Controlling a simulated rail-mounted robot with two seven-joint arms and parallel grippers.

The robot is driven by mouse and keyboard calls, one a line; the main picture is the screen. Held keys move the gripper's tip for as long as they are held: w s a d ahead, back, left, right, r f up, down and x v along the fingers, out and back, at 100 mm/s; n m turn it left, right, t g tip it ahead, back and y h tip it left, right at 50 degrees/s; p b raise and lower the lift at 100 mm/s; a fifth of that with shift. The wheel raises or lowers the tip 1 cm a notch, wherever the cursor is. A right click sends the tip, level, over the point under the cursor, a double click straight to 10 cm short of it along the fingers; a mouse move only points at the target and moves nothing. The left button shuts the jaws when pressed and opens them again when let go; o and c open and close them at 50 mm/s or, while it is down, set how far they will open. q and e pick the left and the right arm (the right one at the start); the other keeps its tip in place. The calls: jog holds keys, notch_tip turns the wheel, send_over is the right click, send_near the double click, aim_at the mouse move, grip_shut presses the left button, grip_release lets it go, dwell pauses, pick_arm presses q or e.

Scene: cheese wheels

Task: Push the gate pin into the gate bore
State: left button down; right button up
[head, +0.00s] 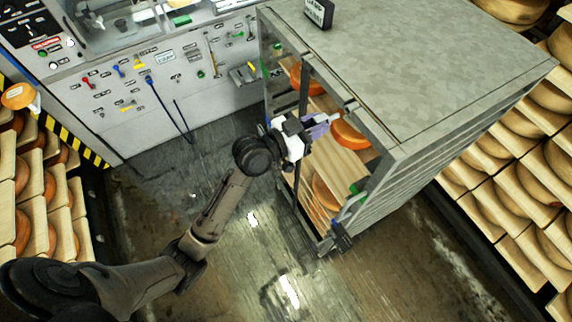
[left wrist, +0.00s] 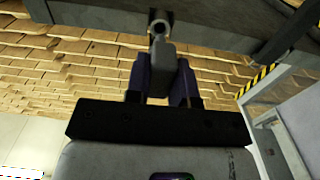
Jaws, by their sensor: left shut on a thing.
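My left gripper (head: 318,124) is at the open front of the grey metal cabinet (head: 440,60), by its upper front bar. In the left wrist view the gripper (left wrist: 164,88) is shut on a grey block-shaped piece (left wrist: 163,68), which looks like the gate pin's handle. A round metal end (left wrist: 160,24) with a dark centre shows just beyond the piece, close to a dark bar (left wrist: 95,14). I cannot tell whether this round end is the pin or the gate bore, nor whether the pin is inside the bore. My right gripper is not in view.
Orange cheese wheels (head: 349,135) lie on wooden boards (head: 336,150) inside the cabinet. A small dark sign block (head: 319,13) stands on its top. A control panel (head: 150,85) is at the back. Cheese shelves (head: 520,150) flank both sides. The wet floor (head: 250,235) in front is clear.

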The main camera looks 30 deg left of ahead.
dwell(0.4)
pick_arm(q)
jog(key=shift+s+a, duration=0.1)
jog(key=shift+s, duration=0.1)
jog(key=shift+v, duration=1.35)
